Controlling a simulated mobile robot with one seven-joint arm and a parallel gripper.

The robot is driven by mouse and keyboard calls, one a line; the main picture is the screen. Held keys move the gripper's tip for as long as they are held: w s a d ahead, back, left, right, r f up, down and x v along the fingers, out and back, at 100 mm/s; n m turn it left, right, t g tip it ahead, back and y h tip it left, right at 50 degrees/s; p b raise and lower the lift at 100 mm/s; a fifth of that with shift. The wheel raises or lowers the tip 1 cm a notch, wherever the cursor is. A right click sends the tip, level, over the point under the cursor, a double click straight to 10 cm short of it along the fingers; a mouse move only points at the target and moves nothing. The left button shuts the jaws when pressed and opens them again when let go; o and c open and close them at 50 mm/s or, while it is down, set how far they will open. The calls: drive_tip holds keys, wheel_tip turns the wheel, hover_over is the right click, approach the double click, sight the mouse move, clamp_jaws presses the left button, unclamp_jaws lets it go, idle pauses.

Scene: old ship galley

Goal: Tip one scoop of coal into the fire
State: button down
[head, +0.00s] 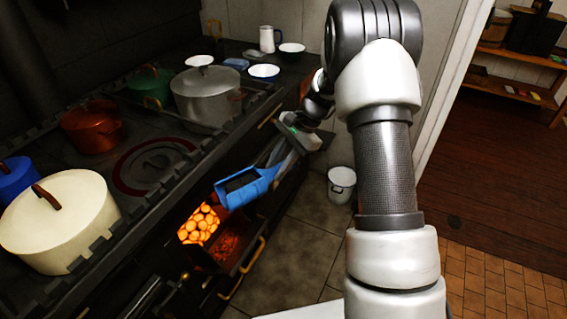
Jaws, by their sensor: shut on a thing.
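My gripper (292,133) is shut on a blue scoop (247,187) and holds it in front of the stove. The scoop reaches down and left from the gripper, with its mouth near the upper right of the fire opening. A dark patch shows inside the scoop; I cannot tell if it is coal. The fire (200,223) glows orange with round lumps in the opening in the stove front. Below and right of it, an open door or drawer (234,247) with a brass rail shows reddish glowing matter. The gripper's fingertips are small and partly hidden.
The black stove top (150,165) carries a cream pot (62,225), a copper pot (92,128), a grey pot (207,100) and a green pot (150,85). A raised rail edges it. A white bucket (341,185) stands on the tiled floor. Floor between is clear.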

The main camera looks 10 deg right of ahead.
drive_tip(key=shift+s+a+r+t+h+p, duration=0.25)
drive_tip(key=shift+a+r+h+p, duration=0.35)
drive_tip(key=shift+r, duration=0.25)
drive_tip(key=shift+s+a+r+t+h+p, duration=0.2)
drive_tip(key=shift+s+a+r+h+p, duration=0.1)
drive_tip(key=shift+a+r+h+p, duration=0.4)
drive_tip(key=shift+s+a+r+t+h+p, duration=0.25)
drive_tip(key=shift+a+r+h+p, duration=0.2)
drive_tip(key=shift+r, duration=0.5)
drive_tip(key=a+r+h+p, duration=0.1)
drive_tip(key=p, duration=0.1)
drive_tip(key=s+a+r+t+h+p, duration=0.1)
drive_tip(key=r+p, duration=0.1)
drive_tip(key=p, duration=0.1)
drive_tip(key=r+h+p, duration=0.1)
drive_tip(key=p, duration=0.1)
drive_tip(key=shift+s+a+r+n+t, duration=0.15)
drive_tip(key=shift+a+n+t, duration=0.15)
drive_tip(key=shift+a, duration=0.1)
drive_tip(key=s+a+r+t+h+p, duration=0.2)
drive_tip(key=a+h+p, duration=0.3)
drive_tip(key=a+p, duration=0.3)
drive_tip(key=shift+s+r+n+t+p, duration=0.3)
drive_tip(key=shift+s+r+p, duration=0.3)
drive_tip(key=shift+s, duration=0.25)
